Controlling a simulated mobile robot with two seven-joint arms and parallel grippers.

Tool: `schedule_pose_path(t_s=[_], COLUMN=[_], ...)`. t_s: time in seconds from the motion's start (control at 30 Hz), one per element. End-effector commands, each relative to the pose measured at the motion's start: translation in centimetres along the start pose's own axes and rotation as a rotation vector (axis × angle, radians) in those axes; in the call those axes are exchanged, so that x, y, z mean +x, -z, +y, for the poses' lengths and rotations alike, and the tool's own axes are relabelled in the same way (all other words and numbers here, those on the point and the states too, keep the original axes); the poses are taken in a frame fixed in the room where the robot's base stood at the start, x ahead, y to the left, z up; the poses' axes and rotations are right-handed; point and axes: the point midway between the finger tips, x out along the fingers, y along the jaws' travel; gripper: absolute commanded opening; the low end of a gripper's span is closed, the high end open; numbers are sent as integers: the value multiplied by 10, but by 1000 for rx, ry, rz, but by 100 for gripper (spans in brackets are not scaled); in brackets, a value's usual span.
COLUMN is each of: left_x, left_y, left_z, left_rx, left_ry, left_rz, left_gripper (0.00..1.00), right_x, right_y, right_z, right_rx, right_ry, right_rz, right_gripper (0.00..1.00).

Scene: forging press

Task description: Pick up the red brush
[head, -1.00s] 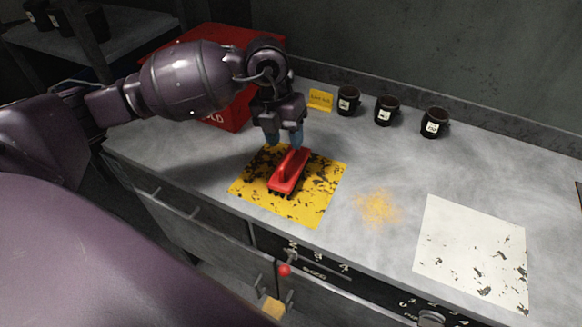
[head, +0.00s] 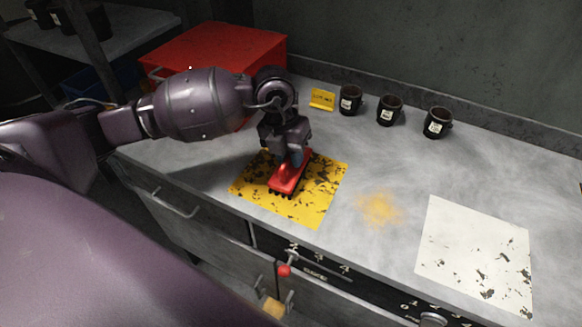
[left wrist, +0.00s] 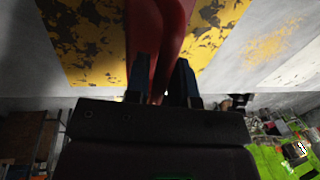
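The red brush (head: 289,177) lies bristles down on the yellow, black-spotted mat (head: 322,187) on the grey worktop. My left gripper (head: 288,160) points down at the brush from above, at its handle. In the left wrist view the red handle (left wrist: 160,35) runs between the two dark fingers of my left gripper (left wrist: 164,80). I cannot tell whether the fingers press on the handle or stand a little apart from it. The fingertips are mostly hidden in the head view. My right gripper is not in view.
A red box (head: 215,50) stands behind my left arm. A yellow sign (head: 322,99) and three dark mugs, including the middle one (head: 389,110), stand along the back. Orange powder (head: 379,208) and a white spotted sheet (head: 474,252) lie to the right.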

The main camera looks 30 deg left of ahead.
Motion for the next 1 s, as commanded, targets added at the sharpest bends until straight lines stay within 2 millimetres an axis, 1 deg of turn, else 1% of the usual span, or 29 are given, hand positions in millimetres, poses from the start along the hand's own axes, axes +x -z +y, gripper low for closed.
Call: schedule_pose_path(t_s=[0.03,0.13,0.43,0.57,0.67,0.77,0.87,1.0], left_x=[0,0,-1,-7,-18,-37,-61,-98], left_y=[0,0,0,-1,-1,-1,-1,-1], left_z=[0,0,0,-1,-4,-8,-12,-20], left_rx=[0,0,0,1,1,2,2,3], left_ry=[0,0,0,0,1,1,0,1], left_rz=[0,0,-1,-3,-5,-7,-8,-9], left_gripper=[15,0,0,0,0,0,0,0], right_x=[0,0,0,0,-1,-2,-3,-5], right_y=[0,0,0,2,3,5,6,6], right_z=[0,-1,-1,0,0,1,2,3], right_rx=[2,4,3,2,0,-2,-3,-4], right_ry=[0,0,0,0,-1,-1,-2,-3], right_rz=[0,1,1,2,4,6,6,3], right_gripper=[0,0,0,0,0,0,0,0])
